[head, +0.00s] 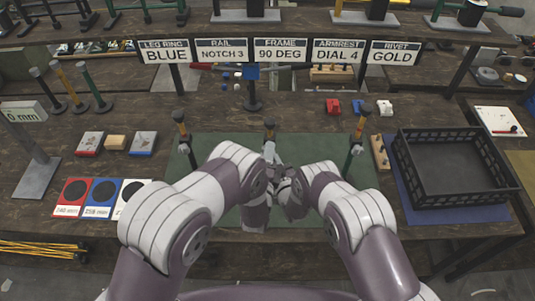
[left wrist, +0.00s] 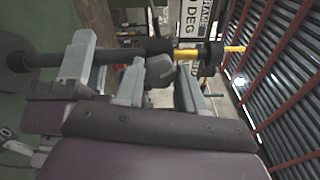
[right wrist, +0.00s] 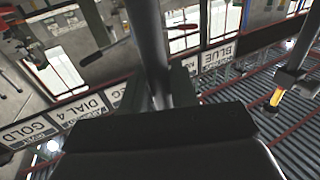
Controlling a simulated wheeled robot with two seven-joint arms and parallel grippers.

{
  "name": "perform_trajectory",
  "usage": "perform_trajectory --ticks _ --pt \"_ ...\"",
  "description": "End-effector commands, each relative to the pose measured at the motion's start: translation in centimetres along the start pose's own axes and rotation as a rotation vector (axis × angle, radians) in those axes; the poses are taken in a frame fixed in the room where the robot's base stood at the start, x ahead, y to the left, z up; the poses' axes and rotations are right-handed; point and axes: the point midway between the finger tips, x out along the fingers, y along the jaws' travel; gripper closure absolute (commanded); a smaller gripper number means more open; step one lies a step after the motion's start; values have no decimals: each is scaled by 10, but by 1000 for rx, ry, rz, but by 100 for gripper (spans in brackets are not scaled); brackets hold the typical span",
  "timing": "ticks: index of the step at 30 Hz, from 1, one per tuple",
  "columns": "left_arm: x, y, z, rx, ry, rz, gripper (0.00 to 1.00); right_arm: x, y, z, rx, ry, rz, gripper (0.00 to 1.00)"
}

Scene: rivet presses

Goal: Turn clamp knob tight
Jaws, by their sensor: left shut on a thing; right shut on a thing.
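The middle dark post with an orange top (head: 269,127) stands on the green mat, with a light grey clamp part (head: 269,150) on it. In the left wrist view the post (left wrist: 40,59) lies sideways, ending in a yellow tip. My left gripper (left wrist: 158,85) is shut on the dark clamp knob (left wrist: 160,69) beside the post. My right gripper (right wrist: 160,90) is shut on the dark post (right wrist: 150,35), which runs between its fingers. In the head view my wrists largely hide both grippers and the lower post.
Two similar posts stand left (head: 182,130) and right (head: 358,135) on the green mat (head: 215,142). A black crate (head: 455,195) is at the right. A row of signs (head: 280,52) stands behind. Coloured cards (head: 100,195) lie at the left.

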Motion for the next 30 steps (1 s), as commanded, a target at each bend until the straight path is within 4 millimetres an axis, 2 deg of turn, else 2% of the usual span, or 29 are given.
perform_trajectory --ticks 6,15,30 --pt "0 1 -1 174 3 2 92 1 0 -1 -1 1 -1 100" --pt "0 1 -1 343 3 3 92 1 -1 -1 -1 2 -2 100" --pt "-1 2 0 417 4 5 92 1 -1 -1 -1 3 -3 100"
